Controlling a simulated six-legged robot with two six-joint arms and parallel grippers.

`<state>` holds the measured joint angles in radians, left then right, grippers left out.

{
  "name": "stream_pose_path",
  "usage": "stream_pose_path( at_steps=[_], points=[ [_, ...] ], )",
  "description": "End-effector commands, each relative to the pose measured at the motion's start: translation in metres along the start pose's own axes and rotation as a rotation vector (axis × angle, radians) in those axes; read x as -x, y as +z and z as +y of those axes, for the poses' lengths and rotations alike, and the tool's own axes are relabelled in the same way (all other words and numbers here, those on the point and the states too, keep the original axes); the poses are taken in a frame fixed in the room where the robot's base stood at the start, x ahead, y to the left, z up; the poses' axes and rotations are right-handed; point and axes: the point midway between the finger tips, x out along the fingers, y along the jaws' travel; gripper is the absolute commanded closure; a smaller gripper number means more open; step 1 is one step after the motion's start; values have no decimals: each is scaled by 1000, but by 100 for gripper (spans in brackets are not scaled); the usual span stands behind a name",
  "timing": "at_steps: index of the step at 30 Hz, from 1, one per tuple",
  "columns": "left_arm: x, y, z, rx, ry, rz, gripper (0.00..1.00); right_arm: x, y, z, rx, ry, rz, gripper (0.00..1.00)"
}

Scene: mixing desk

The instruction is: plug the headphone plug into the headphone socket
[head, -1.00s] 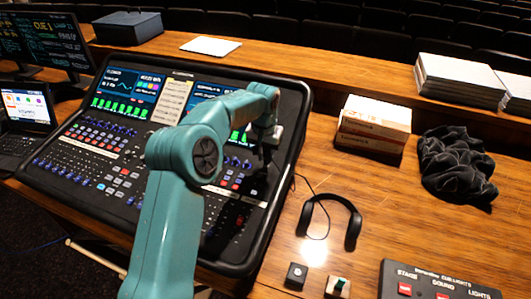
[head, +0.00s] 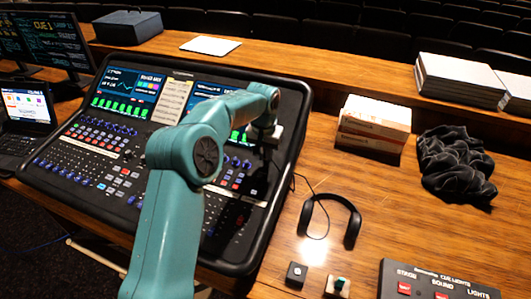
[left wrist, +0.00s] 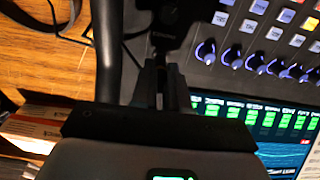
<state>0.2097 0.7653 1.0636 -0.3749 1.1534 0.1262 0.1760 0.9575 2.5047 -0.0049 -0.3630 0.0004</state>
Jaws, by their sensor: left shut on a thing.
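The black headphones (head: 330,215) lie on the wooden desk right of the mixing desk (head: 85,160), with a thin cable running toward the mixing desk's right edge. My left gripper (head: 264,152) is over the right part of the mixing desk, its fingers dark and hard to make out. In the left wrist view its two fingers (left wrist: 160,88) are shut on a small dark thing, probably the headphone plug, which is mostly hidden between them. A dark block with a small white label (left wrist: 168,22) sits just beyond the fingertips, likely the headphone socket. I cannot tell whether plug and socket touch.
White-and-orange boxes (head: 373,125) and a crumpled black cloth (head: 455,165) lie to the right. A cue-light box (head: 435,283) and two small switch blocks (head: 297,274) are at the front. Monitors (head: 45,40) and a laptop (head: 25,110) stand at the left. Bare wood surrounds the headphones.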

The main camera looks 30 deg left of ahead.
Motion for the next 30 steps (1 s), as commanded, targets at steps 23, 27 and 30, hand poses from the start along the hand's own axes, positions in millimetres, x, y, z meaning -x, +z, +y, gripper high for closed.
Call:
stream_pose_path(
  at_steps=[23, 27, 30],
  points=[
    [0, 0, 0, 0, 0, 0, 100, 2, 0, -1, 0, 0, 0, 57],
    [-3, 0, 0, 0, 0, 0, 100, 0, 0, 0, 0, 0, 0, 57],
    [-5, 0, 0, 0, 0, 0, 100, 0, 0, 0, 0, 0, 0, 57]
  ],
)
